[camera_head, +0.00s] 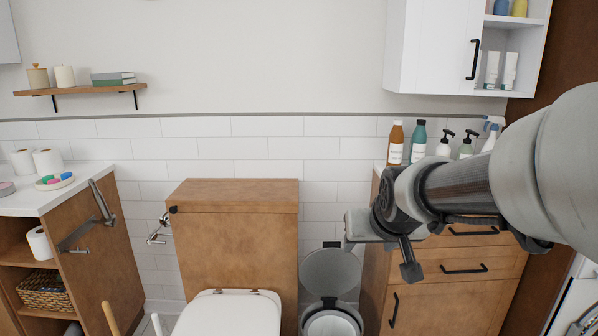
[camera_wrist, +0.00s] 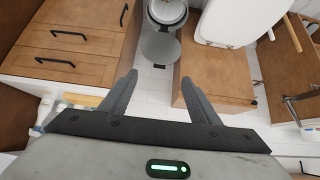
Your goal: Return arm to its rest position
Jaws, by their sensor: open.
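My arm reaches in from the right edge of the head view, with my gripper (camera_head: 380,250) in front of the right wooden cabinet. In the wrist view, my gripper (camera_wrist: 158,95) has its two fingers spread wide apart with nothing between them. The gap between the fingers shows white floor tiles and the grey lid of a small bin (camera_wrist: 160,48). My gripper is above the floor and appears apart from the furniture around it. My arm hides part of the right cabinet and its drawers in the head view.
A toilet (camera_head: 228,312) with a wooden cistern box (camera_head: 235,235) stands at centre, beside the open bin (camera_head: 332,270). Bottles (camera_head: 396,145) stand on the right cabinet (camera_head: 450,295), below a white wall cabinet (camera_head: 428,45). A wooden unit (camera_head: 90,250) with paper rolls stands left.

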